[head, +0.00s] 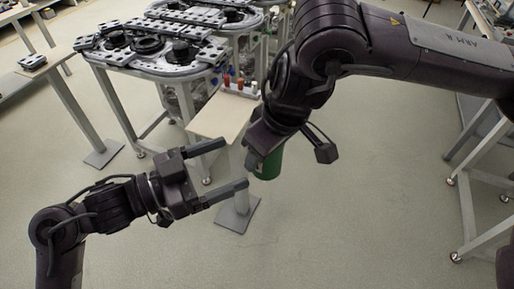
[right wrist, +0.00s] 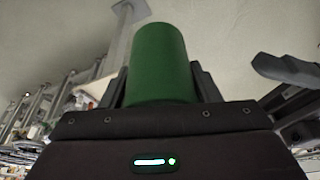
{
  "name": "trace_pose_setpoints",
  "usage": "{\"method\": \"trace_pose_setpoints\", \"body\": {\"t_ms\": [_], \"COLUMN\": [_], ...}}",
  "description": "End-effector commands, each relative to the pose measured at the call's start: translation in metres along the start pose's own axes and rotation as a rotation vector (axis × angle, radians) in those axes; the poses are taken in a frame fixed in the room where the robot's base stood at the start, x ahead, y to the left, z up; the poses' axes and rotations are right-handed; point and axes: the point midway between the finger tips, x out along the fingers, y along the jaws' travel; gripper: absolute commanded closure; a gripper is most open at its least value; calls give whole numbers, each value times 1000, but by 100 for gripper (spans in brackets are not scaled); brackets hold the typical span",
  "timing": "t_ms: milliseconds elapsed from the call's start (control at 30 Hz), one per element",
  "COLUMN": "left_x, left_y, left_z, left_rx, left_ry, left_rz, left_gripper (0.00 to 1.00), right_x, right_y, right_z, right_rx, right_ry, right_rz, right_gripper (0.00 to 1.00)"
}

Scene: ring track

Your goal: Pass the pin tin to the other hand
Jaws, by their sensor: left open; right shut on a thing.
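The pin tin is a green cylinder (head: 268,163), partly hidden behind my right gripper in the head view. In the right wrist view the tin (right wrist: 160,62) stands out between the two fingers of my right gripper (right wrist: 161,88), which is shut on it. My left gripper (head: 222,167) is open and empty in the head view, its two fingers pointing right toward the tin. The lower finger's tip is close to the tin's left side; whether they touch is not clear. A dark finger shape (right wrist: 287,70) shows apart from the tin at the right of the wrist view.
The ring track table (head: 150,50) stands at the back left. A side table (head: 45,62) is at far left, a metal frame at right. The floor in front is clear.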

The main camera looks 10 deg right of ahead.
Motion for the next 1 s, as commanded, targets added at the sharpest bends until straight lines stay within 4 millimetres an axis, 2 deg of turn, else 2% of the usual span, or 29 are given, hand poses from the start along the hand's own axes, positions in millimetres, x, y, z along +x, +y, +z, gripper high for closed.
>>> {"method": "trace_pose_setpoints", "body": {"t_ms": [200, 400, 600, 867, 1000], "left_x": [44, 71, 81, 82, 82], "left_y": [0, 0, 0, 0, 0], "left_z": [-1, 0, 0, 0, 0], "left_rx": [-2, -2, -1, 0, 0], "left_ry": [5, 2, -1, -1, -1], "left_rz": [1, 0, 0, -1, -1], "left_gripper": [18, 18, 18, 18, 36], "right_x": [0, 0, 0, 0, 0], "right_y": [0, 0, 0, 0, 0], "right_z": [0, 0, 0, 0, 0], "right_rx": [0, 0, 0, 0, 0], "right_ry": [1, 1, 1, 1, 1], "right_rz": [0, 0, 0, 0, 0], "right_gripper": [70, 70, 70, 70, 70]}}
